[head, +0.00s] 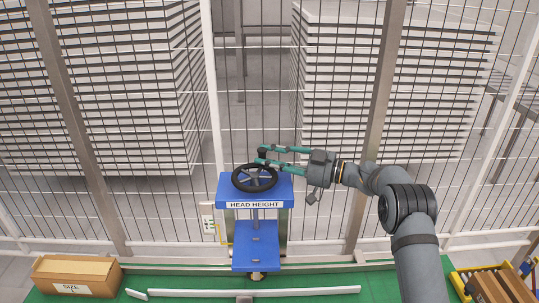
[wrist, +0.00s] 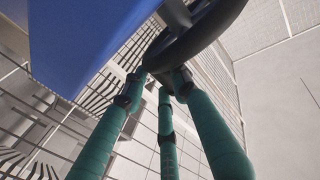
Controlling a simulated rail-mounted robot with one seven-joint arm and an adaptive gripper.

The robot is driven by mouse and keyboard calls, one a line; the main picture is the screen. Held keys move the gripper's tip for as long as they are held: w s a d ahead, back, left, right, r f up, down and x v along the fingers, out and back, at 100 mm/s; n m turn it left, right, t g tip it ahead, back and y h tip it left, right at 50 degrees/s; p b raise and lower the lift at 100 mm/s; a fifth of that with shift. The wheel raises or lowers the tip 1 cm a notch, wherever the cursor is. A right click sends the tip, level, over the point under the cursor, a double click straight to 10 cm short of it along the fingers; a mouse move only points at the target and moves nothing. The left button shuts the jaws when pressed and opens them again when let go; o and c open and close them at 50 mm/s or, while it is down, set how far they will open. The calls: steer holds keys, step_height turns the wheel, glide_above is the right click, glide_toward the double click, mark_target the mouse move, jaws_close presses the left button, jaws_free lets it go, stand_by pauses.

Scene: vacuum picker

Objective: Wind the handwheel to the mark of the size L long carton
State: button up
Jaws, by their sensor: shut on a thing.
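The black handwheel (head: 240,186) lies flat on top of a blue stand (head: 227,190) labelled HEAD HEIGHT. My gripper (head: 262,156) reaches in from the right, its teal fingers at the wheel's far side. It is shut on the handwheel; in the wrist view my fingers (wrist: 166,80) meet at the dark rim (wrist: 205,35). The exact grip point is partly hidden.
A wire mesh fence (head: 255,75) with grey posts stands right behind the wheel. Tall pale stacks (head: 400,85) are beyond it. A white bar (head: 300,292) lies on the green floor in front. A blue and yellow frame holding brown boxes (head: 500,285) is at the lower right.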

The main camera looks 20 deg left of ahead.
steer(key=shift+s+a+f, duration=0.2)
steer(key=shift+s, duration=0.15)
steer(key=o, duration=1.1)
steer(key=shift+a, duration=0.1)
steer(key=shift+c, duration=0.2)
steer(key=shift+r, duration=0.1)
steer(key=shift+w+d, duration=0.1)
steer(key=shift+d, duration=0.1)
steer(key=shift+d, duration=0.2)
steer(key=d, duration=1.1)
steer(key=shift+d, duration=0.2)
